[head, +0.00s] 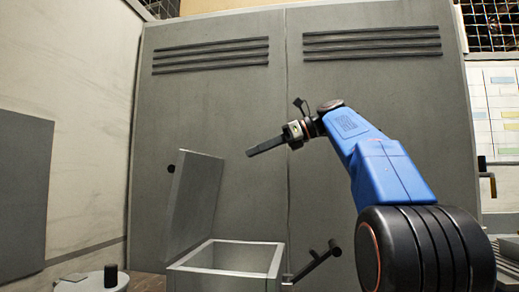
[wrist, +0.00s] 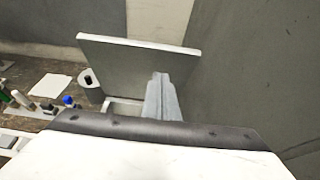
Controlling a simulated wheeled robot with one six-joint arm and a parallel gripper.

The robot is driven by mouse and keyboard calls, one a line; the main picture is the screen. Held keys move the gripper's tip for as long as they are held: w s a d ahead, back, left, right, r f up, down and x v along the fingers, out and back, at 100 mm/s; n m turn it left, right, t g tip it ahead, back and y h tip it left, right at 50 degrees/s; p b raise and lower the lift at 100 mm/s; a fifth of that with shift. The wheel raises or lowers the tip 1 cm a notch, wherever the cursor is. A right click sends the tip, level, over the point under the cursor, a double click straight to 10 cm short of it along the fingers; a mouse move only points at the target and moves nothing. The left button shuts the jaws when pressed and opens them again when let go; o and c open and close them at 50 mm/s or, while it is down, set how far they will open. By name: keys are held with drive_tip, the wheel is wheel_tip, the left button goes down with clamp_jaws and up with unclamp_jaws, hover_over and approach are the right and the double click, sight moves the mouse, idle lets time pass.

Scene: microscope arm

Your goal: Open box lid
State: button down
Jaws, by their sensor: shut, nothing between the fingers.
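The grey metal box (head: 228,258) stands at the bottom centre of the head view, its top open. Its flat lid (head: 195,195) stands raised along the box's left side, leaning a little. In the wrist view the lid (wrist: 135,68) stands up behind my fingers, and part of the box (wrist: 122,106) shows below it. My gripper (head: 250,153) is shut and empty, above the box and to the right of the lid's top. In the head view it looks apart from the lid. My fingers (wrist: 162,82) overlap the lid in the wrist view, so contact there is unclear.
A tall grey cabinet (head: 330,120) with vents stands behind the box. A black cylinder (head: 111,276) stands on a round white surface at lower left. A dark lever (head: 318,262) stands right of the box. Small bottles and a white sheet (wrist: 50,86) lie left in the wrist view.

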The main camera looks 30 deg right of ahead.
approach(215, 160)
drive_tip(key=x, duration=0.2)
drive_tip(key=f+x, duration=0.1)
drive_tip(key=x, duration=0.1)
drive_tip(key=shift+a+f, duration=0.1)
drive_tip(key=shift+a, duration=0.1)
drive_tip(key=shift+w+a, duration=0.5)
drive_tip(key=shift+a, duration=0.05)
drive_tip(key=shift+a, duration=0.1)
drive_tip(key=shift+w+a+r, duration=0.3)
drive_tip(key=shift+w+a, duration=0.2)
drive_tip(key=shift+a, duration=0.2)
drive_tip(key=shift+w+a+r, duration=0.25)
drive_tip(key=shift+w+a, duration=0.25)
drive_tip(key=shift+a, duration=0.15)
drive_tip(key=shift+w+a+r, duration=0.3)
drive_tip(key=shift+w+a, duration=0.25)
drive_tip(key=shift+a, duration=0.15)
